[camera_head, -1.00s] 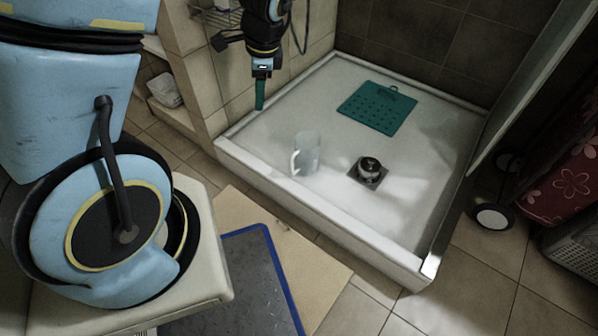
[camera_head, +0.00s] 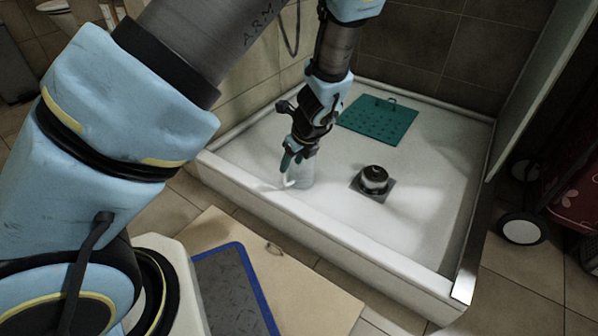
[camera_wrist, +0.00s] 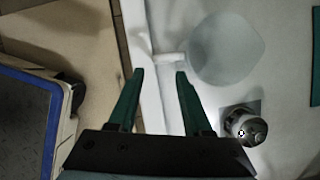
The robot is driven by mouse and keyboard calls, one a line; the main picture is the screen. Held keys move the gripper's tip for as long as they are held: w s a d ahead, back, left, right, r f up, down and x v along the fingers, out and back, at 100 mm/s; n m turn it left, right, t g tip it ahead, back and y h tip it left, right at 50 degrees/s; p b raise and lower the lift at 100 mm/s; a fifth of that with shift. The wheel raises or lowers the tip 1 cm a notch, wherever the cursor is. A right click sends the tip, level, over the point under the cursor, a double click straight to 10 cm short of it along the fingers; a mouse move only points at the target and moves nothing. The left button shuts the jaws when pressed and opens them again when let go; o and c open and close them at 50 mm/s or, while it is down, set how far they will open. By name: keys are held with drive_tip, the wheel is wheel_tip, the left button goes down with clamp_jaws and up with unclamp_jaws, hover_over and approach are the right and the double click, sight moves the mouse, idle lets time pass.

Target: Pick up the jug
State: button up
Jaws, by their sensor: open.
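The jug (camera_head: 304,174) is translucent and pale, with a white handle (camera_head: 288,180) on its left side. It stands in the white shower basin near the front rim, partly hidden by my gripper (camera_head: 292,160) in the head view. In the wrist view the jug (camera_wrist: 226,48) is seen from above, its white handle (camera_wrist: 170,60) pointing left. My gripper (camera_wrist: 160,76) is open, with green fingers. The handle lies just ahead of and between the fingertips in that view. Whether a finger touches it I cannot tell.
A metal drain fitting (camera_head: 374,180) stands in the basin right of the jug; it also shows in the wrist view (camera_wrist: 243,125). A green perforated mat (camera_head: 378,120) lies at the back. The basin's raised front rim (camera_head: 330,232) runs close to the jug.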

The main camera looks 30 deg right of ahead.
sight(285, 185)
drive_tip(key=b+x, duration=0.1)
drive_tip(key=x, duration=0.1)
drive_tip(key=b+x, duration=0.2)
drive_tip(key=x, duration=0.1)
drive_tip(key=b+x, duration=0.2)
drive_tip(key=x, duration=0.1)
drive_tip(key=shift+s+a+f, duration=0.1)
drive_tip(key=shift+a, duration=0.25)
clamp_jaws()
idle(1.0)
